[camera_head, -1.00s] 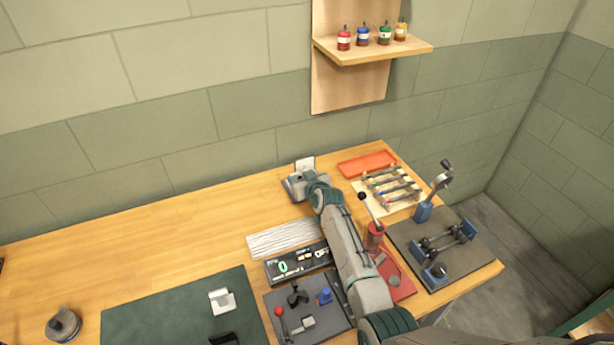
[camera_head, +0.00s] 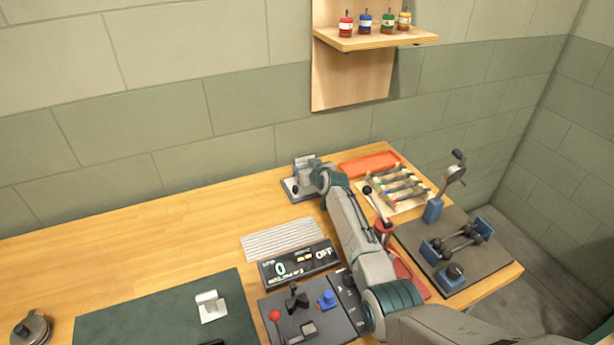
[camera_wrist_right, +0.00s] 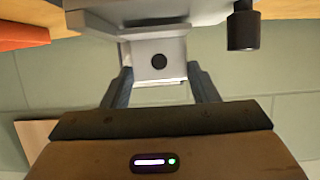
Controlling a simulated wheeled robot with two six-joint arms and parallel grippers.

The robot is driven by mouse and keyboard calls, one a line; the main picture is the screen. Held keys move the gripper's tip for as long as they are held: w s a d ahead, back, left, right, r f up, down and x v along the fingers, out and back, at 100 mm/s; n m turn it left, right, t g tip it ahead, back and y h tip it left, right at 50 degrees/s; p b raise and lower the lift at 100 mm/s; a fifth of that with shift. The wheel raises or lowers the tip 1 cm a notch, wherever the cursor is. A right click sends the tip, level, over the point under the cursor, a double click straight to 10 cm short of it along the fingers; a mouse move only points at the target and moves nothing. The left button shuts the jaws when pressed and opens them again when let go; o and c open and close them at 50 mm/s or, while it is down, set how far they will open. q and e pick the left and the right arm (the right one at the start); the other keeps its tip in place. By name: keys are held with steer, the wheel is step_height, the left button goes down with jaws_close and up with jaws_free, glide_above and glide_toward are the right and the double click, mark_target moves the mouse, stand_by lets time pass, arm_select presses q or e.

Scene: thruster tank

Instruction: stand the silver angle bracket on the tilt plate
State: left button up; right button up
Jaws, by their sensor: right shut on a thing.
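The silver angle bracket (camera_wrist_right: 158,58), a grey plate with a dark round hole, is between the two fingers of my right gripper (camera_wrist_right: 160,84), which is shut on it. In the head view my right gripper (camera_head: 318,176) is at the back of the bench, at the grey tilt plate (camera_head: 292,189). The tilt plate (camera_wrist_right: 140,8) and its black knob (camera_wrist_right: 242,28) show at the top of the wrist view. The bracket is at the plate, foot towards it; whether it bears fully on it is unclear. My left gripper is out of view.
A pale bracket (camera_head: 211,307) lies on the green mat (camera_head: 165,320). An orange tray (camera_head: 369,164) and a rack of rods (camera_head: 398,187) stand right of the tilt plate. A display box (camera_head: 299,264) and ribbed pad (camera_head: 282,240) are in front. The left bench is mostly clear.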

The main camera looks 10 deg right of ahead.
steer(key=shift+f, duration=0.25)
steer(key=shift+f, duration=0.15)
steer(key=o, duration=1)
steer(key=shift+r, duration=0.25)
steer(key=v, duration=1.2)
steer(key=shift+b, duration=0.45)
